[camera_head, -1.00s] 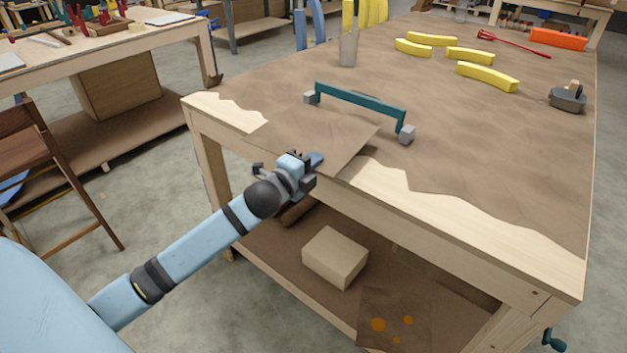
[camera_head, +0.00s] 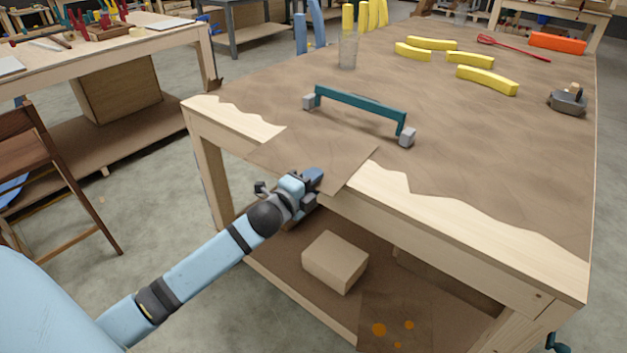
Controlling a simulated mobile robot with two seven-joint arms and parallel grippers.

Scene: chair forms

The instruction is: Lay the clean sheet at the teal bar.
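The clean sheet (camera_head: 318,153) is a plain brown, four-sided sheet over the near edge of the workbench, with its near corner past the edge. The teal bar (camera_head: 360,102) stands on the bench just beyond it, with a grey block at each end. A gap of brown bench top shows between sheet and bar. My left gripper (camera_head: 314,181) is at the sheet's near edge and appears shut on it; the fingertips are partly hidden. Whether the sheet touches the bench is hard to tell. My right gripper is not in view.
Another brown sheet with orange spots (camera_head: 380,328) leans at the lower shelf, near a cardboard-coloured box (camera_head: 335,262). Several yellow curved pieces (camera_head: 487,80), a glass (camera_head: 348,52) and a dark tool (camera_head: 568,100) stand farther back.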

